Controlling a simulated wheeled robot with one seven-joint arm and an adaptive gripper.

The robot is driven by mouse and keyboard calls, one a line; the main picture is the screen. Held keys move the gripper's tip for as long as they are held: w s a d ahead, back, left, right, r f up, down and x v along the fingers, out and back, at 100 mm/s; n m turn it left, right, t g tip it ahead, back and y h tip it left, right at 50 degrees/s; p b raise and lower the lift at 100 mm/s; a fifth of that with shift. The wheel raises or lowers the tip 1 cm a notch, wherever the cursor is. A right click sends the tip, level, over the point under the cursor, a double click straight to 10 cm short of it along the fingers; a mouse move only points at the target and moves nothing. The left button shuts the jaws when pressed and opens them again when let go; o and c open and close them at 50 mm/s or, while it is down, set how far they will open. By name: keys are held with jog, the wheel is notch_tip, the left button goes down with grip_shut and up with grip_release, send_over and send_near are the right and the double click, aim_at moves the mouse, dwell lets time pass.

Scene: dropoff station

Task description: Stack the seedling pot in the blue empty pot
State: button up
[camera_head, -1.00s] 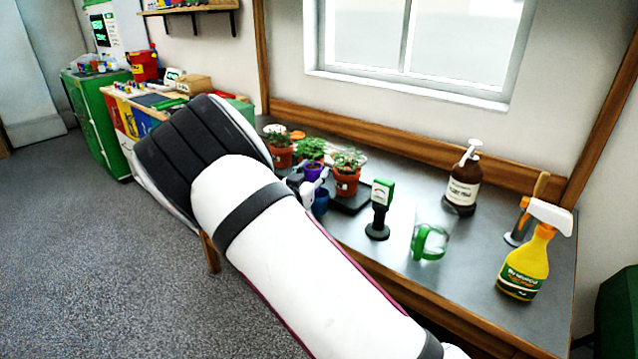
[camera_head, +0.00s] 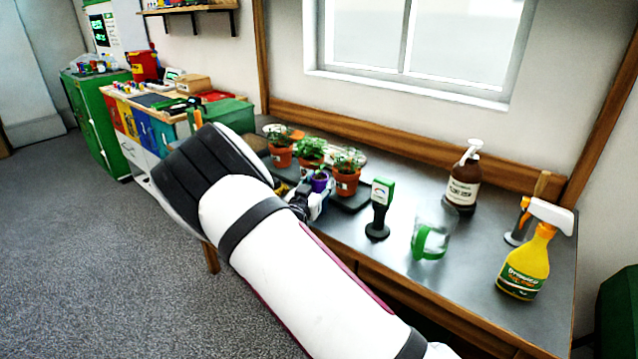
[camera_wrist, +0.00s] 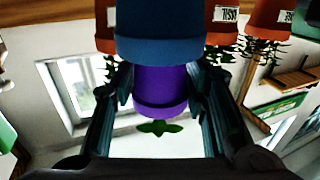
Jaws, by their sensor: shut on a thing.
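The purple seedling pot (camera_head: 319,181), with a small green seedling in it, is between the fingers of my gripper (camera_wrist: 160,98). The gripper is shut on it. In the wrist view, which is upside down, the purple pot (camera_wrist: 160,88) shows its rim and the green leaves below it. The blue pot (camera_wrist: 157,38) overlaps the purple pot's base there. The two pots look lined up and at least partly nested, but I cannot tell how deep. In the head view my arm and gripper hide most of the blue pot.
Several terracotta pots with plants (camera_head: 346,182) stand close behind the gripper. To the right are a green and black meter (camera_head: 381,208), a glass jug with a green handle (camera_head: 432,238), a brown pump bottle (camera_head: 463,180) and a yellow spray bottle (camera_head: 527,265).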

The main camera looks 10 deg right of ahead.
jog(key=shift+f, duration=0.4)
jog(key=o, duration=1.2)
jog(key=shift+r, duration=0.65)
jog(key=v, duration=1.2)
jog(key=shift+p, duration=0.4)
